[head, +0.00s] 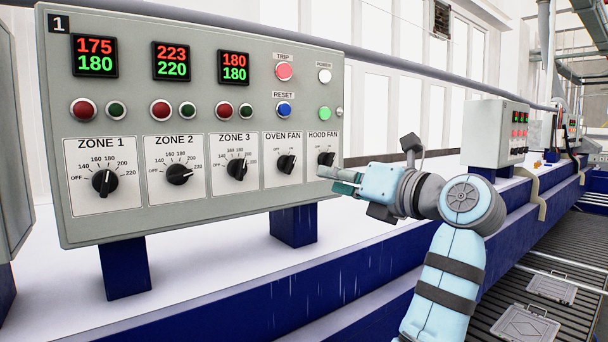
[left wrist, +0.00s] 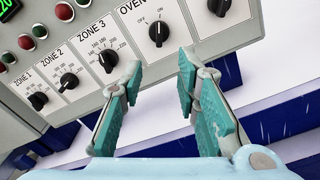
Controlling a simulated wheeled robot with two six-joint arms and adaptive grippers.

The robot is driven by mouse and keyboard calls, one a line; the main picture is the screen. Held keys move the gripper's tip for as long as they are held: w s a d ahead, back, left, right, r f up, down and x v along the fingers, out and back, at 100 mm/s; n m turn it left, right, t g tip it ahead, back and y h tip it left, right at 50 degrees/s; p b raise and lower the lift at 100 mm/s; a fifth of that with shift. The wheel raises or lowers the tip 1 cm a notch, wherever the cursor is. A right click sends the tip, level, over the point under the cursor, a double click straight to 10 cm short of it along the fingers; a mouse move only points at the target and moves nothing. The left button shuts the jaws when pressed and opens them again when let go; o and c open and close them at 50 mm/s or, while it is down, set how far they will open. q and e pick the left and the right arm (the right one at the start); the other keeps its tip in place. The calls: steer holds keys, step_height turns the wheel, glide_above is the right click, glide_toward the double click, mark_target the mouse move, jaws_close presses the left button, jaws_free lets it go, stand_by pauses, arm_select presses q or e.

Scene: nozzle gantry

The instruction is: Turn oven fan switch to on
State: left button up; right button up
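The oven fan switch (head: 286,164) is a black rotary knob on a white plate marked OFF and ON, low on the right of the grey control panel (head: 205,105). It also shows in the left wrist view (left wrist: 158,33), ahead of my fingers; I cannot surely tell which mark its pointer faces. My left gripper (head: 337,181) is just in front of the panel's lower right corner, below the hood fan knob (head: 326,159). In the left wrist view my left gripper (left wrist: 160,68) is open and empty, its teal fingers apart and clear of the knob. My right gripper is not in view.
The Zone 1 (head: 104,182), Zone 2 (head: 179,173) and Zone 3 (head: 237,169) knobs sit left of the oven fan. Lamps, buttons and displays are above. The panel stands on blue legs (head: 294,226). A second panel (head: 496,132) is farther right.

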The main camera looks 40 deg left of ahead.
mark_target(292, 167)
arm_select(q)
steer(key=p+x, duration=0.3)
steer(key=x, duration=1)
steer(key=shift+s+r, duration=0.1)
steer(key=shift+d, duration=0.15)
steer(key=shift+c, duration=0.6)
jaws_close()
